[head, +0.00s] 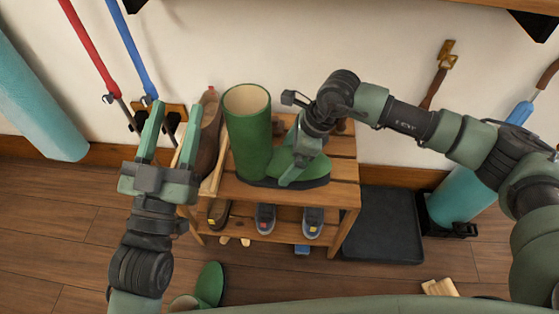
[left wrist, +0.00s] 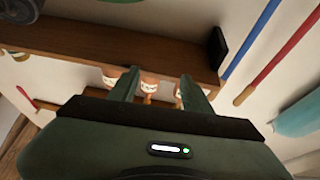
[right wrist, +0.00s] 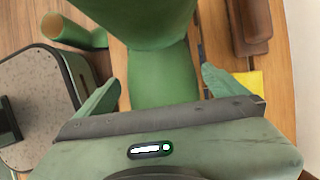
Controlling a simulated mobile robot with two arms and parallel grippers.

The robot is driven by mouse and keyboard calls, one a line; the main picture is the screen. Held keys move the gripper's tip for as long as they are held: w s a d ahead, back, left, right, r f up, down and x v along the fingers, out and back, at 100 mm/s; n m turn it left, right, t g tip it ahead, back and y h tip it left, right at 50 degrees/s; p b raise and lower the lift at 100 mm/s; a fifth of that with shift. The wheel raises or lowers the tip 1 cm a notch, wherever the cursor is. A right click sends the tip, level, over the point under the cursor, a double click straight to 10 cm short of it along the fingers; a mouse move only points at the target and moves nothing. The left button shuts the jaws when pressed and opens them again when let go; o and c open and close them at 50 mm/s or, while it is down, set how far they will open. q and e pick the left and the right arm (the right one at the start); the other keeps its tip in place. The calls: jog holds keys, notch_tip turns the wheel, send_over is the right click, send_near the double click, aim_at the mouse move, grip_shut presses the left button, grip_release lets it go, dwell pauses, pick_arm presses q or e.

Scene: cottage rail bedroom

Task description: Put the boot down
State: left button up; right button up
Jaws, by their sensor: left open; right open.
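A green rubber boot (head: 248,125) stands upright on the slatted top of a wooden shoe rack (head: 345,170), its toe pointing right. My right gripper (head: 285,168) is open around the boot's foot from above. In the right wrist view the boot (right wrist: 162,75) lies between the spread fingers (right wrist: 160,90), with gaps showing at both sides. Part of the foot is hidden by the gripper in the head view. My left gripper (head: 175,115) is open and empty, raised to the left of the rack. Its fingers (left wrist: 160,85) also show in the left wrist view.
A brown shoe (head: 209,125) stands left of the boot. Several shoes sit on the lower shelf. Another green boot (head: 209,285) lies on the floor in front. A dark tray (head: 383,225) is right of the rack. A wall shelf (left wrist: 110,45) is above.

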jog(key=b+x, duration=0.1)
jog(key=x, duration=0.3)
jog(key=shift+w+d, duration=0.1)
jog(key=shift+d, duration=0.1)
jog(key=shift+a+f, duration=0.15)
jog(key=shift+f, duration=0.1)
jog(key=c, duration=1.8)
pick_arm(q)
jog(key=s+r+t+h, duration=0.1)
jog(key=s+r+t, duration=0.3)
jog(key=r, duration=0.2)
jog(key=shift+a+h, duration=0.15)
jog(key=shift+h, duration=0.15)
